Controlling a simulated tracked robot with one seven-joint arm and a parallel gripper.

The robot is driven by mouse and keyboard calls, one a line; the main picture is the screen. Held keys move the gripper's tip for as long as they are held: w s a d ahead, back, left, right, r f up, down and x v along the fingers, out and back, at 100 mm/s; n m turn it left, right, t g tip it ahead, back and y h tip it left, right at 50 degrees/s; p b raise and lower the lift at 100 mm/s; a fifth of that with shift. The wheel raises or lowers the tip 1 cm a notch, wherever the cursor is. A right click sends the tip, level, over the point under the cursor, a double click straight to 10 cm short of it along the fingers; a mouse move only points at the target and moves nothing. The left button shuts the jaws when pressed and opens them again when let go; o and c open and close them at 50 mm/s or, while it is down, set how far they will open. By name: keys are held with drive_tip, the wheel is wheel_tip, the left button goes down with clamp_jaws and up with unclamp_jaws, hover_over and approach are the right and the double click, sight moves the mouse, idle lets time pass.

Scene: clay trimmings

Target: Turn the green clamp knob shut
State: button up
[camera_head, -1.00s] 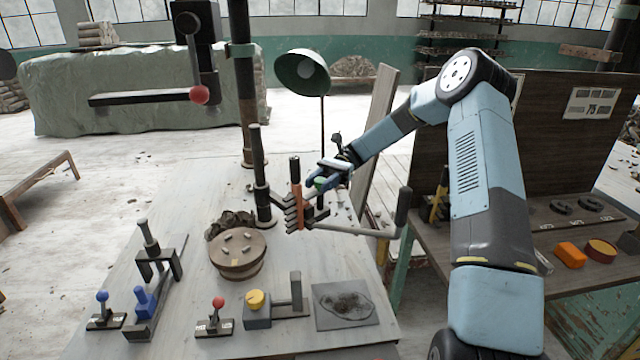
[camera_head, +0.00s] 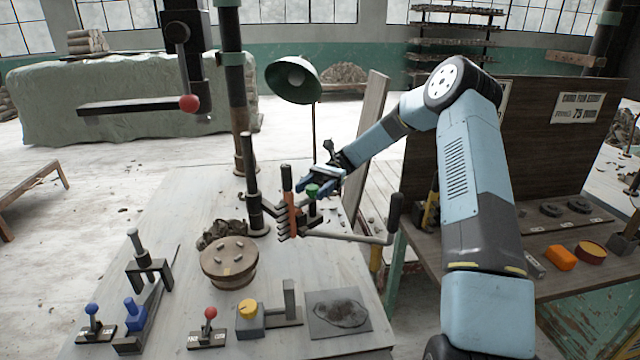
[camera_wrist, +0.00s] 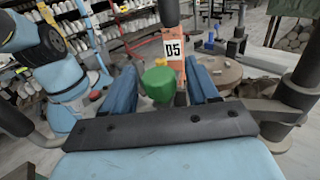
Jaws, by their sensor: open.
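The green clamp knob (camera_head: 313,190) sits on a dark clamp beside an upright orange post (camera_head: 289,205) on the workbench. It also shows in the wrist view (camera_wrist: 160,83), centred between my two blue fingers, with a gap on each side. My gripper (camera_head: 314,184) is open and empty, at the knob from behind and to the right. In the wrist view, my gripper (camera_wrist: 161,88) has its fingers apart on either side of the knob. A "D5" label (camera_wrist: 176,49) is on the orange post just behind the knob. The lower clamp is partly hidden.
A long grey bar with a dark handle (camera_head: 395,210) reaches right from the clamp. A dark upright post (camera_head: 252,180) stands left. A round wooden block (camera_head: 230,263), red-knobbed lever (camera_head: 210,315) and yellow knob (camera_head: 247,307) are nearer. A green lamp (camera_head: 298,78) stands behind.

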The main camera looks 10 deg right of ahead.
drive_tip(key=v, duration=1.3)
drive_tip(key=shift+w, duration=0.25)
drive_tip(key=shift+d, duration=0.15)
drive_tip(key=s+a+r+n+t+h, duration=0.1)
drive_tip(key=s+a+r+t+h, duration=0.25)
drive_tip(key=s+r, duration=0.35)
drive_tip(key=s+a+r+n+t+h, duration=0.1)
drive_tip(key=s+a+r+t+h, duration=0.25)
drive_tip(key=s, duration=0.55)
drive_tip(key=s+d+r+n+t+h, duration=0.1)
drive_tip(key=s+d+t, duration=0.3)
drive_tip(key=s, duration=0.4)
drive_tip(key=s+d+r+n+t+h, duration=0.2)
drive_tip(key=s+d+r+n+t, duration=0.1)
drive_tip(key=s, duration=0.6)
drive_tip(key=s+d+r+n+t+h, duration=0.1)
drive_tip(key=s+d+r+t, duration=0.2)
drive_tip(key=s, duration=0.6)
drive_tip(key=shift+d+n+t, duration=0.4)
drive_tip(key=shift+d+t, duration=0.7)
drive_tip(key=shift+t, duration=0.2)
drive_tip(key=shift+r, duration=0.1)
